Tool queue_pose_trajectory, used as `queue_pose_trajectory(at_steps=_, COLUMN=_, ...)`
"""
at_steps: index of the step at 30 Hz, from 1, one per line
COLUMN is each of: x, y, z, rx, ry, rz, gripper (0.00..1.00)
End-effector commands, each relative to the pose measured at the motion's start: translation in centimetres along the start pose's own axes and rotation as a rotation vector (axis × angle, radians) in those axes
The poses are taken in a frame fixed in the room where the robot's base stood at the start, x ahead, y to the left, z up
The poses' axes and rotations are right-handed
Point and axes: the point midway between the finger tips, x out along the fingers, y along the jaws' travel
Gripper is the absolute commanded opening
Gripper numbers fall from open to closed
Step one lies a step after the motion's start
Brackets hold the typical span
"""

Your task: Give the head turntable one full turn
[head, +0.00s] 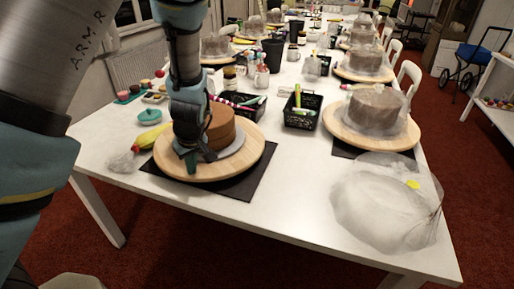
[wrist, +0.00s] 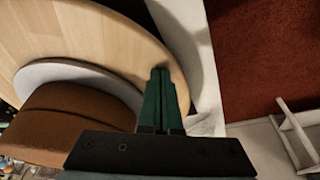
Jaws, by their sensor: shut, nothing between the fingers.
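The head turntable (head: 247,153) is a round light-wood disc on a black mat at the near left of the white table. A brown cake (head: 220,127) stands on it on a pale grey board (head: 236,143). My gripper (head: 191,165) is shut and empty, pointing down over the near part of the disc, in front of the cake. In the wrist view the green fingertips (wrist: 160,75) are together over the disc (wrist: 100,40) near its rim, beside the cake (wrist: 75,115). I cannot tell whether the tips touch the wood.
A yellow piping bag (head: 150,137) and a crumpled clear wrap (head: 122,163) lie left of the turntable. Black baskets (head: 302,112) stand behind it. A second turntable (head: 345,129) with a wrapped cake is at the right, with a clear plastic bag (head: 385,205) nearer. The front middle table is clear.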

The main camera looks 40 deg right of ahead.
Motion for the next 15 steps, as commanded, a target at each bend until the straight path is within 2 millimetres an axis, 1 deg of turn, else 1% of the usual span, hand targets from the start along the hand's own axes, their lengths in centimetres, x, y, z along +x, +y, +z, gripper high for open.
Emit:
queue_pose_trajectory(at_steps=7, x=-0.44, y=1.07, z=1.03, rx=0.000, ry=0.001, rz=0.000, gripper=0.00)
queue_pose_trajectory(at_steps=15, x=-0.37, y=1.17, z=1.16, rx=-0.001, ry=0.001, rz=0.000, gripper=0.00)
